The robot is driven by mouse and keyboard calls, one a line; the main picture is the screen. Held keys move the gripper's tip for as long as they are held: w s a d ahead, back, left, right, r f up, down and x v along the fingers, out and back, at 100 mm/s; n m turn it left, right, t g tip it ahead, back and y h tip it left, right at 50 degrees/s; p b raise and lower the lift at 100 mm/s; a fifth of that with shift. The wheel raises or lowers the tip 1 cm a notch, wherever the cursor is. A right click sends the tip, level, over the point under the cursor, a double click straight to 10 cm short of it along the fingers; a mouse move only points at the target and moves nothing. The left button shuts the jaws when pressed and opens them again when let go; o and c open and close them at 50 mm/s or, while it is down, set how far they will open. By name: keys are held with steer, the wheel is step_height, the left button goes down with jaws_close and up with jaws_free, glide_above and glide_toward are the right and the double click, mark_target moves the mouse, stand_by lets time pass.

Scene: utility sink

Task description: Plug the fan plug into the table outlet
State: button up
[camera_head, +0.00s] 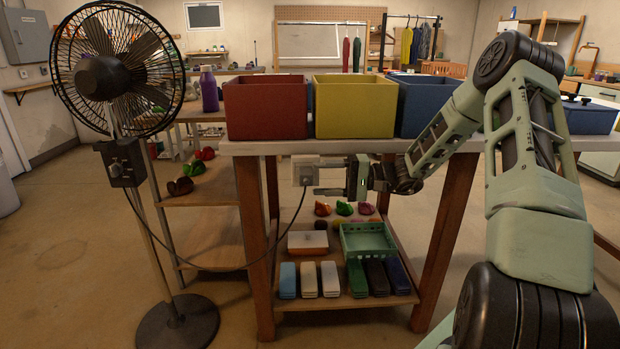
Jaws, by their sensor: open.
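The black standing fan (120,75) is at the left on a round base, with a control box on its pole. Its thin black cord (240,266) sags to the right and rises to the pale table outlet (301,162) under the table's front edge. The fan plug (308,180) is at the outlet's face, where the cord ends. It is too small to tell whether it is fully seated. My gripper (330,176) is open, just right of the outlet, with its fingers pointing left. No object shows clearly between the fingers.
The table (262,148) holds red (265,108), yellow (355,107) and blue (424,104) bins. A lower shelf (335,303) holds a green basket (367,240), a tray and several cases. Table legs flank the outlet area. A side shelf (208,203) stands behind the cord.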

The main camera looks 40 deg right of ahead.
steer(key=p+v, duration=0.1)
steer(key=v, duration=1.2)
steer(key=shift+a, duration=0.1)
steer(key=s+a+n+g+h, duration=0.25)
steer(key=a+g, duration=0.35)
steer(key=a, duration=0.9)
steer(key=s+a+n+g+h, duration=0.3)
steer(key=a+g, duration=0.4)
steer(key=a, duration=0.7)
steer(key=s+a+r+n+t+h, duration=0.1)
steer(key=s+a+n+t+h, duration=0.1)
steer(key=s+a+n+h, duration=0.45)
steer(key=s+a+n+t+h, duration=0.1)
steer(key=s+a+n+h, duration=0.15)
steer(key=s+a, duration=0.7)
step_height(320, 180, up, 23)
steer(key=s+d+p, duration=0.1)
steer(key=d+p, duration=0.1)
steer(key=p, duration=2)
steer(key=shift+s+d+p, duration=0.3)
steer(key=shift+s+p, duration=0.05)
steer(key=shift+p, duration=0.05)
steer(key=shift+f, duration=0.2)
